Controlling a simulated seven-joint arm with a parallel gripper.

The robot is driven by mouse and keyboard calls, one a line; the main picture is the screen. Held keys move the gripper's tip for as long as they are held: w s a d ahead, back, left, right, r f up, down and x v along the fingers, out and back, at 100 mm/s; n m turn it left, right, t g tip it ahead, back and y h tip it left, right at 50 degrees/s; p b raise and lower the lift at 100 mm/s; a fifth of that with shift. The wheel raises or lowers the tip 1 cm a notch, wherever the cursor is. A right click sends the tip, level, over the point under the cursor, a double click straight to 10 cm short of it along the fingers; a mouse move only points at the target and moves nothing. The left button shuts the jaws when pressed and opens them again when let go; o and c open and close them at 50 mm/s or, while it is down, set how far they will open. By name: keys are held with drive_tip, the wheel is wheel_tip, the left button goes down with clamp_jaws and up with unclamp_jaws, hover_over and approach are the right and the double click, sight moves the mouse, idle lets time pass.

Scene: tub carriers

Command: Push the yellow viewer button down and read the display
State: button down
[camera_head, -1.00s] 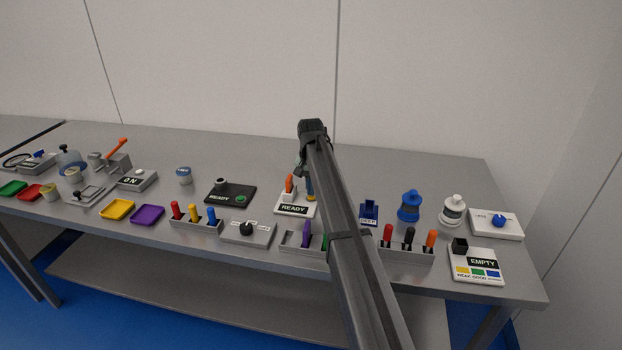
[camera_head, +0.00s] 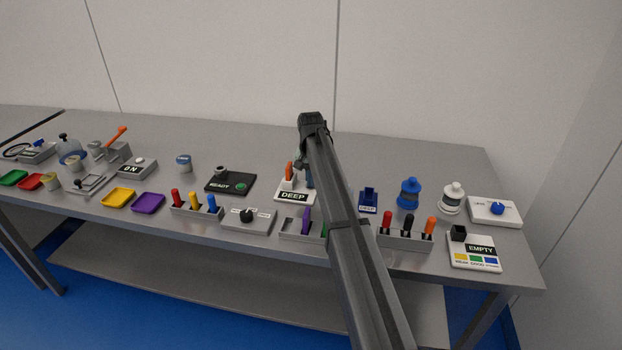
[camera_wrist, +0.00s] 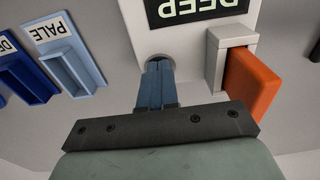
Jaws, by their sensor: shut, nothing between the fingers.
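The viewer (camera_head: 292,196) is a white block whose black display reads "DEEP"; the display (camera_wrist: 196,8) shows upside down in the wrist view. An orange piece (camera_wrist: 252,86) stands in the viewer's white holder (camera_wrist: 228,50). My gripper (camera_wrist: 158,70) is shut and empty, its blue fingertips at a round opening in the viewer's top, beside the holder. The yellow button is hidden beneath the fingertips. In the head view my arm and gripper (camera_head: 309,184) cover the viewer's right side.
Blue stands lie beside the viewer, one labelled "PALE" (camera_wrist: 62,58). A rack with coloured pegs (camera_head: 405,240) and a white "EMPTY" block (camera_head: 474,252) stand to the right. A black "READY" box (camera_head: 230,182) stands to the left. The table behind is clear.

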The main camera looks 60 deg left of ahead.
drive_tip(key=shift+s+d+f, duration=0.1)
drive_tip(key=shift+d+f, duration=0.05)
drive_tip(key=shift+f, duration=0.5)
wheel_tip(320, 180, up, 15)
drive_tip(key=shift+r, duration=0.15)
idle(0.6)
